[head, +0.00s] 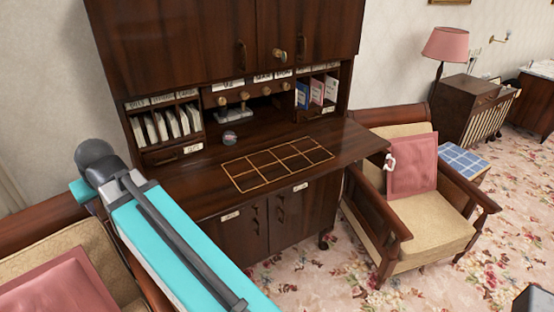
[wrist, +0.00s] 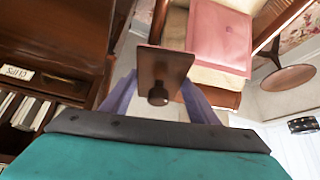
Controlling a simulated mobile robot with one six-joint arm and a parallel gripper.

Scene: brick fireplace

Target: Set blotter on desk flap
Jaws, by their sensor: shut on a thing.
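The blotter (wrist: 172,62), a brown wooden block with a dark round knob, is in the wrist view. My gripper (wrist: 158,90) is shut on it, with one pale purple finger on each side. The desk flap (head: 205,205) is folded down level in the head view, dark wood with a gold grid outline on its top. The area inside the outline is empty. My teal arm crosses the lower left of the head view. The gripper and blotter do not show there, so their height over the flap cannot be told.
A small glass item (head: 230,138) stands at the back of the flap. Pigeonholes with papers and booklets (head: 316,92) rise behind. An armchair with a pink cushion (head: 412,166) stands right of the desk, and another chair (head: 75,250) is at lower left.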

